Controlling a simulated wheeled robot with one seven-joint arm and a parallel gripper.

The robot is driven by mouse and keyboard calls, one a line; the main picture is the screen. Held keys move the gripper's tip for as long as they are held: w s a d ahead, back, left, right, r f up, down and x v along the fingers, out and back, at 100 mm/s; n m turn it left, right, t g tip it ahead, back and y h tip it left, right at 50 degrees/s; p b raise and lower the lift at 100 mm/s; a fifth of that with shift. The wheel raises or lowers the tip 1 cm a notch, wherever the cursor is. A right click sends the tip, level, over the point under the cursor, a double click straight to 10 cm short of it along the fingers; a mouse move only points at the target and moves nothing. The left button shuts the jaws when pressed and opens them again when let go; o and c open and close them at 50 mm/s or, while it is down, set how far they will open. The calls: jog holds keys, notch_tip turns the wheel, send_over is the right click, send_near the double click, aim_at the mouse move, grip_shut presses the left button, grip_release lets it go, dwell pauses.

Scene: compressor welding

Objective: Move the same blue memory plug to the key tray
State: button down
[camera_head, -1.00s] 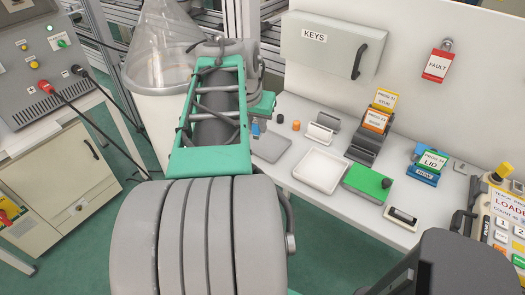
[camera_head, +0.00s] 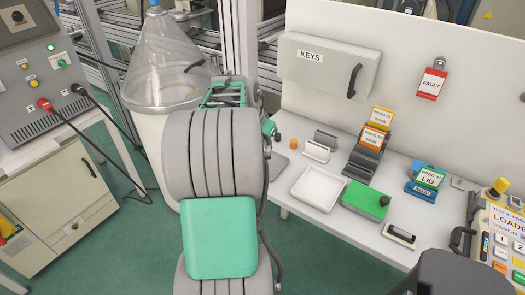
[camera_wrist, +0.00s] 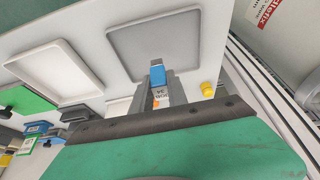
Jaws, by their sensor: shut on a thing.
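The blue memory plug (camera_wrist: 157,73) is between the fingers of my gripper (camera_wrist: 158,86) in the wrist view. It has a white label with dark print. My gripper is shut on it, and it shows over the near edge of a shallow grey tray (camera_wrist: 125,43). I cannot tell the height of the plug above the table. A shallow white tray (camera_wrist: 22,67) lies to the left. In the head view the white tray (camera_head: 318,207) is clear, while my arm hides the plug, my fingers and most of the grey tray (camera_head: 279,165). No tray is labelled as the key tray.
A KEYS box (camera_head: 325,68) is on the back panel. Labelled plugs stand in a dark holder (camera_head: 361,163), with a LID plug (camera_head: 430,178) to its right. A green block (camera_head: 366,200) stands near the white tray. Both trays look empty where visible.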

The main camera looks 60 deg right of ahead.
jog(key=shift+w+d+f, duration=0.1)
jog(key=shift+w+f, duration=0.05)
jog(key=shift+f, duration=0.8)
jog(key=shift+w+d+f, duration=0.1)
jog(key=shift+f, duration=0.85)
jog(key=shift+f, duration=0.15)
jog(key=c, duration=1.3)
grip_release()
